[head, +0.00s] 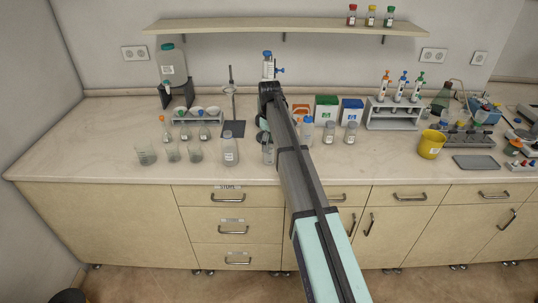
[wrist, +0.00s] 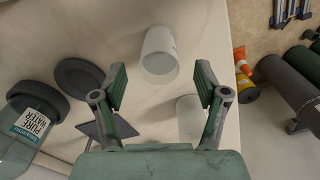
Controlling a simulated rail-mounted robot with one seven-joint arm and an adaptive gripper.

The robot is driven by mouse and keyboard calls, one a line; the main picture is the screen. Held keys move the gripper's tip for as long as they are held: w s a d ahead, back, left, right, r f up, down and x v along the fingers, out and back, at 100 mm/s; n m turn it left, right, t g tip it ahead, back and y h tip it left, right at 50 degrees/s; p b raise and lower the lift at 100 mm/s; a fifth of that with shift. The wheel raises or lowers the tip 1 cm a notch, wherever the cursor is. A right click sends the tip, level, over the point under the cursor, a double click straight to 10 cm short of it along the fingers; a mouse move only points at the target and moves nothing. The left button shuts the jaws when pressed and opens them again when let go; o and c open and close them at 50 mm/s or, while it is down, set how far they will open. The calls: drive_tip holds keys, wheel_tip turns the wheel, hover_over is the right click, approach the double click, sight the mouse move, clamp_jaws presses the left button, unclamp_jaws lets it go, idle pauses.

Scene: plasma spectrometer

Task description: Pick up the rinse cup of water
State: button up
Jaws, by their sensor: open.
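My gripper (wrist: 161,72) is open in the wrist view, with green pads on its two fingers. A pale, frosted cup-like vessel (wrist: 159,47) lies beyond and between the fingertips, with no finger touching it. A second pale vessel (wrist: 190,118) shows nearer, partly behind the right finger. I cannot tell which of them is the rinse cup. In the head view my arm reaches over the bench, and its dark end hides the gripper's fingers. Several small glass beakers (head: 146,154) stand at the left of the bench.
A bottle labelled PURE WATER (wrist: 32,125) stands left of the fingers in the wrist view, near dark discs (wrist: 80,78). In the head view a clear bottle (head: 230,150) stands left of my arm. A yellow bucket (head: 431,145) stands right. The front bench strip is mostly clear.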

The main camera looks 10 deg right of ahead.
sight(269, 154)
drive_tip(key=shift+w+f+p, duration=0.1)
drive_tip(key=shift+f+p, duration=1.15)
drive_tip(key=shift+f, duration=1.35)
drive_tip(key=c, duration=1.3)
